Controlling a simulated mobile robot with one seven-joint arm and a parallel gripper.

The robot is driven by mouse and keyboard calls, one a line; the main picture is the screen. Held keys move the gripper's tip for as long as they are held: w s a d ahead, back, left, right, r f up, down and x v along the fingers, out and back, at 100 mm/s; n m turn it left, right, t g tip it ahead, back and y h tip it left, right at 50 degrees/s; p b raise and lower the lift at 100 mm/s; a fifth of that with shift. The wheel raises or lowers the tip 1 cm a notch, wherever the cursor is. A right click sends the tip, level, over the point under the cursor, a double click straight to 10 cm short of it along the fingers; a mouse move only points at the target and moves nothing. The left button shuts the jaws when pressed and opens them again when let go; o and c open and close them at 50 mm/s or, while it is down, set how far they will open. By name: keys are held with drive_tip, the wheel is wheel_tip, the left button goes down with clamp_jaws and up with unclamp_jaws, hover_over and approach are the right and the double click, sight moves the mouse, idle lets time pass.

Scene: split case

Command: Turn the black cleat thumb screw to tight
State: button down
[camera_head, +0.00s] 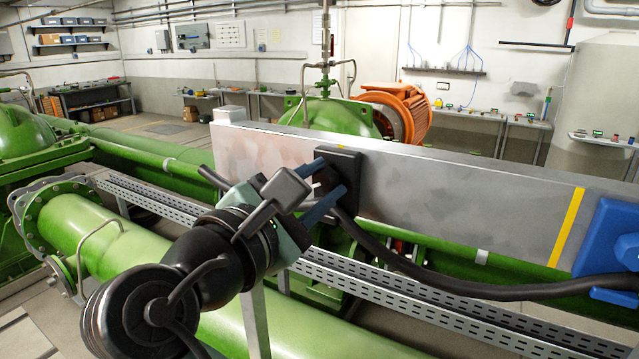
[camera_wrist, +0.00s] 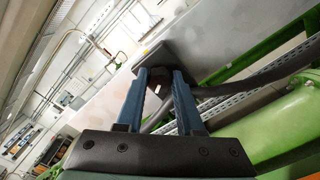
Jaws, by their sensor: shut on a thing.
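The black cleat (camera_head: 347,178) is a dark square block on the face of the grey beam (camera_head: 440,205). It also shows in the wrist view (camera_wrist: 158,56), just beyond my fingertips. My gripper (camera_head: 331,177) has its blue fingers at the front of the cleat, one above the other in the head view. In the wrist view my gripper (camera_wrist: 161,76) is closed on the thumb screw at the cleat's face. The screw is small, dark and mostly hidden between the fingers, so its turn angle cannot be told.
A thick black cable (camera_head: 430,283) sags from below the cleat to a blue fitting (camera_head: 612,245) at the right. A yellow stripe (camera_head: 567,228) marks the beam. Perforated metal tray (camera_head: 390,290) and green pipes (camera_head: 95,228) run below and in front of the beam.

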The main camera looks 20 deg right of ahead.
drive_tip(key=m+b, duration=0.2)
drive_tip(key=m, duration=0.4)
drive_tip(key=shift+f, duration=0.2)
drive_tip(key=m+b, duration=0.2)
drive_tip(key=m, duration=0.3)
drive_tip(key=shift+f+m, duration=0.1)
drive_tip(key=shift+m, duration=0.3)
drive_tip(key=m+b, duration=0.3)
drive_tip(key=m, duration=0.2)
drive_tip(key=shift+f, duration=0.1)
drive_tip(key=m+b, duration=0.3)
drive_tip(key=m, duration=0.3)
drive_tip(key=shift+w, duration=0.1)
drive_tip(key=shift+m, duration=0.4)
drive_tip(key=c, duration=0.5)
unclamp_jaws()
drive_tip(key=shift+a, duration=0.1)
drive_tip(key=shift+c, duration=0.2)
drive_tip(key=b+v, duration=0.3)
drive_tip(key=v, duration=1)
drive_tip(key=shift+b, duration=0.4)
